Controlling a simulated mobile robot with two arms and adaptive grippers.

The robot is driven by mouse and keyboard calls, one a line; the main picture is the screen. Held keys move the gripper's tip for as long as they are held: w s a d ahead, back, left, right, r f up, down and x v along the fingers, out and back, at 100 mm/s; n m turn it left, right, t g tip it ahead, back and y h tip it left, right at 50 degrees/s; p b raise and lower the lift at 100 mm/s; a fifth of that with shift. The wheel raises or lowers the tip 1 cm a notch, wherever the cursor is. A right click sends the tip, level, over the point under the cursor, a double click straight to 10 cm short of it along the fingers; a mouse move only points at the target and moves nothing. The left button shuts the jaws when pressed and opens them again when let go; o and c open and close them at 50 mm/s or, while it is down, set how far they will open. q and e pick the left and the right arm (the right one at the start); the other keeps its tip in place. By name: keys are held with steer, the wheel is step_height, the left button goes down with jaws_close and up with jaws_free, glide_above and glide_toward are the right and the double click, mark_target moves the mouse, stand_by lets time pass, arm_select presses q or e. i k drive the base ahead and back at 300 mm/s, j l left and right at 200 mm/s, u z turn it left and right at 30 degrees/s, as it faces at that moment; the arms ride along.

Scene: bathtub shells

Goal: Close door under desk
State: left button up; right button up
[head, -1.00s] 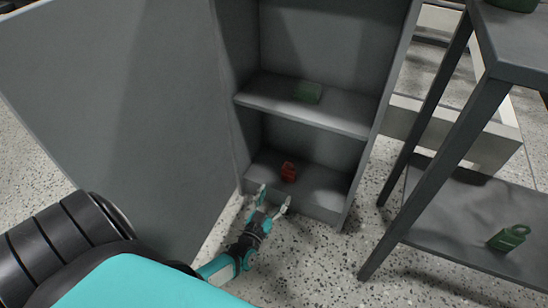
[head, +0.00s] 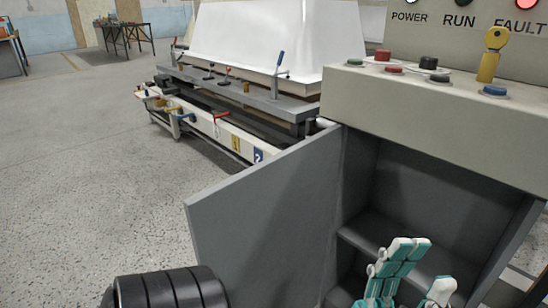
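The grey door (head: 268,222) of the cabinet under the control desk stands swung open to the left of the opening. The dark cabinet interior (head: 430,195) and part of a shelf (head: 395,236) show to its right.
The control desk (head: 440,128) above the cabinet carries buttons and a yellow key switch (head: 490,55). Behind the door stands a large machine with a white tub mould (head: 275,40) and clamps. The speckled floor (head: 80,160) at the left is free.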

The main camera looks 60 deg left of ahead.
mark_target(263, 231)
steer(key=k+j, duration=0.9)
steer(key=i+j, duration=0.1)
steer(key=j, duration=0.4)
steer(key=i+j, duration=0.1)
steer(key=j, duration=0.35)
steer(key=i+j+z, duration=0.1)
steer(key=j, duration=0.4)
